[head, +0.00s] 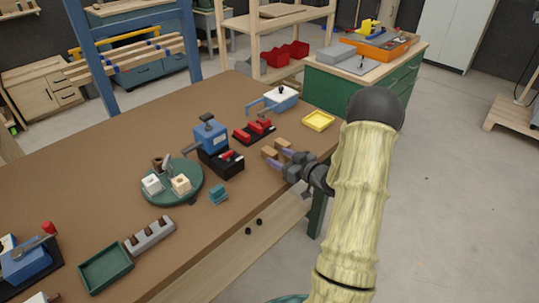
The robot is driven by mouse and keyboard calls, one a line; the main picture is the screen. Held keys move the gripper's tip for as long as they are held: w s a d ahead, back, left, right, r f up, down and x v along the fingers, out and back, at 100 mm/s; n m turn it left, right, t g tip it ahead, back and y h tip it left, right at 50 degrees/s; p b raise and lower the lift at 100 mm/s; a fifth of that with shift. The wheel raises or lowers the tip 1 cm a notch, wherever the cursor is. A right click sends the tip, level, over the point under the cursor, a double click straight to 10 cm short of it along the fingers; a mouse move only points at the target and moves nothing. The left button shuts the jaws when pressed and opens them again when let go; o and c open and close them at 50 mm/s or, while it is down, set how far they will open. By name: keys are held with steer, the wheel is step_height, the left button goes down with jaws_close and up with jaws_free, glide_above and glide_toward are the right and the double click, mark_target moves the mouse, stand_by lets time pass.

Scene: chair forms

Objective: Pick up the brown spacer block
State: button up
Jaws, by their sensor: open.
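A small brown block (158,163) sits at the back left of a round green plate (158,202) on the brown bench; it looks like the spacer block. A grey upright piece (168,161) stands beside it and partly covers it. A white block (152,184) and a cream block (181,185) are in front of it on the plate. My gripper (274,152) is at the bench's right side, well to the right of the plate. Its two tan-tipped fingers are apart, and I see nothing between them.
A blue and black device (211,138) stands between the plate and my gripper. A red and black fixture (256,132), a yellow tray (319,121) and a teal block (219,194) are nearby. A grey notched rack (150,236) and green tray (106,268) lie at the front.

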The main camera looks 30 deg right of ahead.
mark_target(275, 155)
steer(key=x, duration=0.4)
steer(key=shift+d+f, duration=0.1)
steer(key=shift+f, duration=0.1)
steer(key=c, duration=1)
